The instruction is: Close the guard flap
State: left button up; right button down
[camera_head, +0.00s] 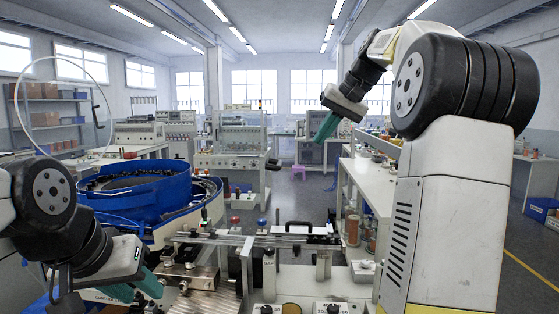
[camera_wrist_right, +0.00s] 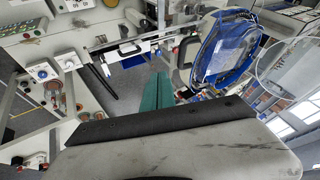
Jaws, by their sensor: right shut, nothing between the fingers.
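A large clear round panel with a pale rim (camera_head: 62,58) stands raised at the left, behind the blue bowl (camera_head: 140,201). A dark handle (camera_head: 97,106) is at its right edge. It looks like the guard flap, standing open. In the right wrist view, the clear panel (camera_wrist_right: 282,62) shows beside the blue bowl (camera_wrist_right: 222,50). My left gripper (camera_head: 136,288) is low at the front left, below the bowl; its teal fingers appear apart, with nothing seen between them. My right gripper (camera_head: 327,127) is raised at the upper right, shut and empty, far from the panel.
A linear track (camera_head: 250,239) with clear covers runs right from the bowl. A black handle (camera_head: 299,225) stands over it. A control box with knobs (camera_head: 300,308) is in front. A white bench (camera_head: 367,175) lies behind my right arm. Free air surrounds my right gripper.

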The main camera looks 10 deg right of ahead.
jog(key=w+a+f, duration=0.6)
jog(key=a+f, duration=0.1)
jog(key=f, duration=0.1)
dwell(0.4)
jog(key=shift+w+a+r, duration=0.1)
